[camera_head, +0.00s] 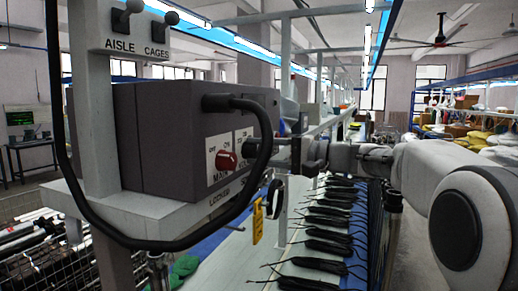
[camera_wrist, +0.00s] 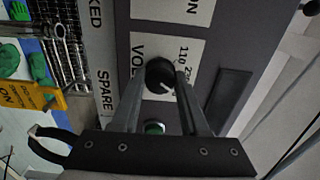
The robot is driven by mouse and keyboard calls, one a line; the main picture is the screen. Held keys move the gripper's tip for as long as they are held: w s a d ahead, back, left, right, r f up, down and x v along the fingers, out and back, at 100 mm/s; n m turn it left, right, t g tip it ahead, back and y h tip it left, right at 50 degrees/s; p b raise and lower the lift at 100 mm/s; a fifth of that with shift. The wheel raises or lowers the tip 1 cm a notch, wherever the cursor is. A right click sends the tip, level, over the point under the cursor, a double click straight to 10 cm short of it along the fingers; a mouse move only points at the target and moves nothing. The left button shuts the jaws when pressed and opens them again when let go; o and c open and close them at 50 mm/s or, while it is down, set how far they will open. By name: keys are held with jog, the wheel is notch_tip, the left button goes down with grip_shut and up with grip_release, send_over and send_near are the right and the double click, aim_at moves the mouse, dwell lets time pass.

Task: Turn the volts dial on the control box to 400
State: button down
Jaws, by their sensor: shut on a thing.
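The grey control box (camera_head: 165,140) stands on a pale shelf in the head view, its labelled front facing right. The volts dial (camera_wrist: 160,72) is a round black knob on a white plate in the wrist view, with a thin pale pointer line towards its lower right. The labels 110 and part of a 22- figure show beside it; I cannot see a 400 label. My gripper (camera_wrist: 164,78) is shut on the dial, one finger on each side. In the head view my gripper (camera_head: 288,152) reaches the box front from the right and hides the dial.
A red knob (camera_head: 226,160) marked MAIN sits left of the volts plate. A green round part (camera_wrist: 154,128) shows between my fingers. A yellow tag (camera_head: 257,221) hangs below the shelf. A thick black cable (camera_head: 262,120) loops past the box. Black tube bundles (camera_head: 325,232) lie below.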

jog(key=shift+m+p, duration=0.4)
jog(key=shift+m, duration=0.8)
jog(key=shift+c, duration=2.1)
grip_release()
jog(key=shift+d, duration=0.1)
jog(key=b+v, duration=0.2)
jog(key=v, duration=1.5)
jog(key=shift+d+b, duration=0.15)
jog(key=shift+b, duration=0.25)
jog(key=shift+s, duration=0.1)
